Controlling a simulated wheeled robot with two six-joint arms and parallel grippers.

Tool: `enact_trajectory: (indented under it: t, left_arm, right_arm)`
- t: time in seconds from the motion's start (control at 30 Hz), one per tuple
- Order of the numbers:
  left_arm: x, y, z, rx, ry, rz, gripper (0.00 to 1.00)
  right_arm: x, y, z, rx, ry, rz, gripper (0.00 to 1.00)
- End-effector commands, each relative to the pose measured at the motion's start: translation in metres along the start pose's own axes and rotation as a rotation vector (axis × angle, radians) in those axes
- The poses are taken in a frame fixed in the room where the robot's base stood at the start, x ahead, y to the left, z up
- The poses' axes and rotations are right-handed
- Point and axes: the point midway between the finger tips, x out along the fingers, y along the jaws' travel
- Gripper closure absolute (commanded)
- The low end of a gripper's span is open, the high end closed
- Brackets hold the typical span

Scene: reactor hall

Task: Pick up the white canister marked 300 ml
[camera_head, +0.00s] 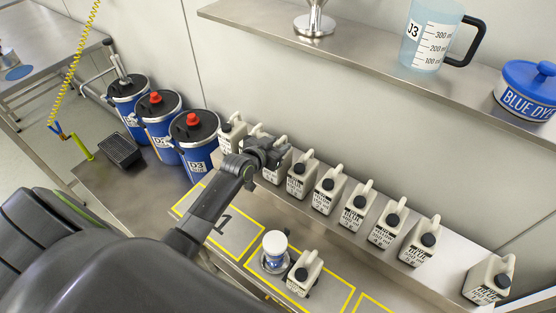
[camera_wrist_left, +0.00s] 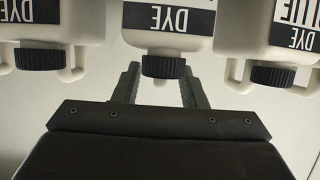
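A row of white canisters with black caps and dark labels stands on the raised ledge along the wall, including one at the left end (camera_head: 229,141), one in the middle (camera_head: 325,198) and one at the right (camera_head: 484,283). Another white canister (camera_head: 299,284) stands on the lower bench. I cannot read a 300 ml mark on any of them. My left gripper (camera_head: 272,150) is at the left part of the row, partly hiding canisters there. My right gripper is out of view.
Neighbouring canisters stand close on both sides. Blue drums (camera_head: 197,148) with dark lids are at the left. A white-lidded jar (camera_head: 275,245) stands on the lower bench between yellow lines. A shelf above holds a measuring jug (camera_head: 425,50) and a blue dye tub (camera_head: 528,90).

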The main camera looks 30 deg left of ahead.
Motion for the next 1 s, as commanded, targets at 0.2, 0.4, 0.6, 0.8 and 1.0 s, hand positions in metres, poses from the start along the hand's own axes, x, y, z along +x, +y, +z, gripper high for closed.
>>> enact_trajectory:
  t: [0.2,0.4,0.6,0.8,1.0]
  left_arm:
    - [0.019,0.000,0.000,0.000,0.000,0.000,0.62]
    - [0.022,0.000,0.000,0.000,0.000,0.000,0.62]
    - [0.022,0.000,0.000,0.000,0.000,0.000,0.72]
    - [0.022,0.000,0.000,0.000,0.000,0.000,0.98]
    - [0.021,0.000,0.000,0.000,0.000,0.000,1.00]
  right_arm:
    - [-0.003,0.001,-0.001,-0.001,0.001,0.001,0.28]
    - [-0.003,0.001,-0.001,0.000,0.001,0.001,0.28]
    - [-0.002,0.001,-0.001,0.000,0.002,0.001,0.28]
    - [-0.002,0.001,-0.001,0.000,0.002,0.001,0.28]
    - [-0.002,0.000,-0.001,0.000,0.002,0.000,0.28]
